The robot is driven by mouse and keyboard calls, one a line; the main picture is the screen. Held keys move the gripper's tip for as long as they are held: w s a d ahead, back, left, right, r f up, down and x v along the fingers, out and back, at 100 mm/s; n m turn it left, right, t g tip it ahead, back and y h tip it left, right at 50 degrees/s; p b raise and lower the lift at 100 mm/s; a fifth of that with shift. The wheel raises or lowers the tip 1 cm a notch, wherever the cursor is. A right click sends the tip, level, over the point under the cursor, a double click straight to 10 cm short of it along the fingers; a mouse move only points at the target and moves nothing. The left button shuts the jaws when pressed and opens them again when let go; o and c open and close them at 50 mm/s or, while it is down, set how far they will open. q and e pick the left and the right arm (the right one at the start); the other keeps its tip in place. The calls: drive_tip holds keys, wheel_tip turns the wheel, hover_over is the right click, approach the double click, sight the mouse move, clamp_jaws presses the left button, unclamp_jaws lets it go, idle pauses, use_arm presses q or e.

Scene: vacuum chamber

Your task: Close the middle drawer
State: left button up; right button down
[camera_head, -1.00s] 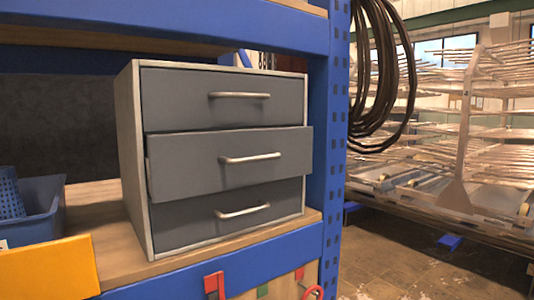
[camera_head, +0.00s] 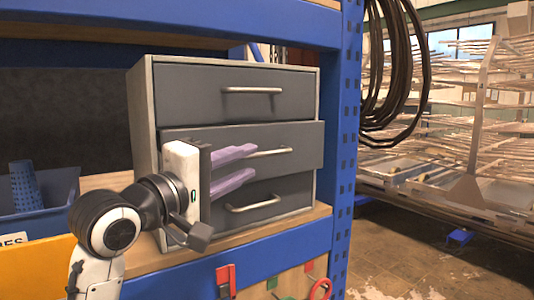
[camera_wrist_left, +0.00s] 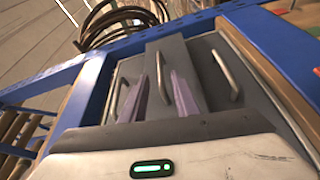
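A grey three-drawer cabinet (camera_head: 140,108) stands on a wooden shelf. Its middle drawer (camera_head: 305,143) sticks out a little past the top drawer (camera_head: 190,92) and the bottom drawer (camera_head: 293,190). My left gripper (camera_head: 250,166) is in front of the middle drawer, its two purple fingers apart and pointing right, near the drawer's handle (camera_head: 278,152). My right gripper is not in view.
A blue bin (camera_head: 55,187) and a yellow panel (camera_head: 38,264) are at the left. A blue rack post (camera_head: 345,150) stands right of the cabinet, with coiled cables (camera_head: 395,100) beyond it. Tools hang below the shelf's blue front beam (camera_head: 275,248).

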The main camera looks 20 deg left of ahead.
sight(263, 156)
use_arm(q)
drive_tip(key=p+x, duration=0.1)
drive_tip(key=x, duration=0.7)
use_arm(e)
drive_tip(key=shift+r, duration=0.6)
use_arm(q)
drive_tip(key=shift+c, duration=0.3)
clamp_jaws()
